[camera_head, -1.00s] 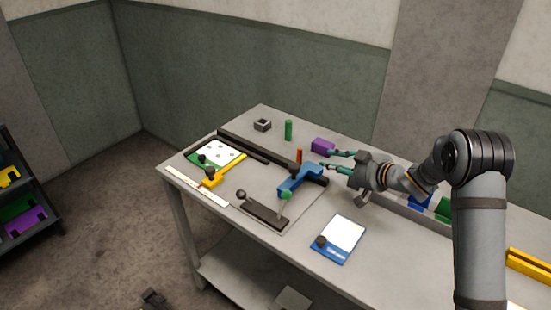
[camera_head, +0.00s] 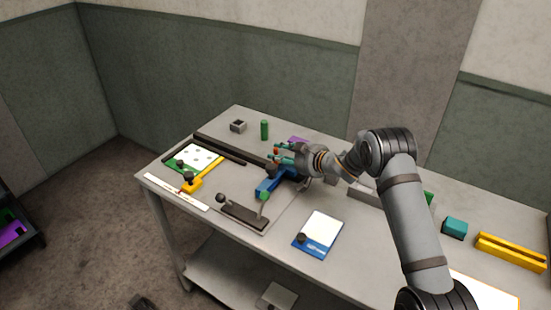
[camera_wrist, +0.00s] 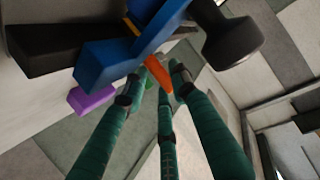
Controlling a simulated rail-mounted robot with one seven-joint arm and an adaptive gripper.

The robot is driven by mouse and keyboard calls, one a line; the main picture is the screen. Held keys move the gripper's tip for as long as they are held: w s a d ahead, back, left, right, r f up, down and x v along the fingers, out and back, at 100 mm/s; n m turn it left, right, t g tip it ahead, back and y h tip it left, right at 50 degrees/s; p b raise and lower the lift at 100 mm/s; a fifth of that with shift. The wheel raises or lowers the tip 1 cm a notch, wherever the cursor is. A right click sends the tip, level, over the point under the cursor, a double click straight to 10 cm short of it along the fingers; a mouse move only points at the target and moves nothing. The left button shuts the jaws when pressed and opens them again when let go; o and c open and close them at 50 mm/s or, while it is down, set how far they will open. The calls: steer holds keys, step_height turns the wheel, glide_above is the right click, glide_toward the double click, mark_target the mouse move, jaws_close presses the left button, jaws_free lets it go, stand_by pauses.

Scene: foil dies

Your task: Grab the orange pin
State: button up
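The orange pin (camera_head: 276,151) stands upright by the blue block (camera_head: 268,186) on the table and is partly hidden by my fingers. In the wrist view the orange pin (camera_wrist: 160,76) shows beside the blue block (camera_wrist: 115,62), among my fingertips. My gripper (camera_head: 273,154) has teal fingers, spread apart around the pin's upper part. In the wrist view my gripper (camera_wrist: 157,84) shows its fingers on different sides of the pin; contact cannot be made out.
A dark bar with a black knob (camera_head: 221,198) lies in front of the blue block. A green cylinder (camera_head: 264,130) and a grey square block (camera_head: 238,126) stand behind. A purple block (camera_head: 297,140) is close behind my gripper. A blue-white board (camera_head: 318,232) lies to the right.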

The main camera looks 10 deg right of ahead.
steer(key=c, duration=0.3)
jaws_close()
steer(key=shift+r, duration=0.1)
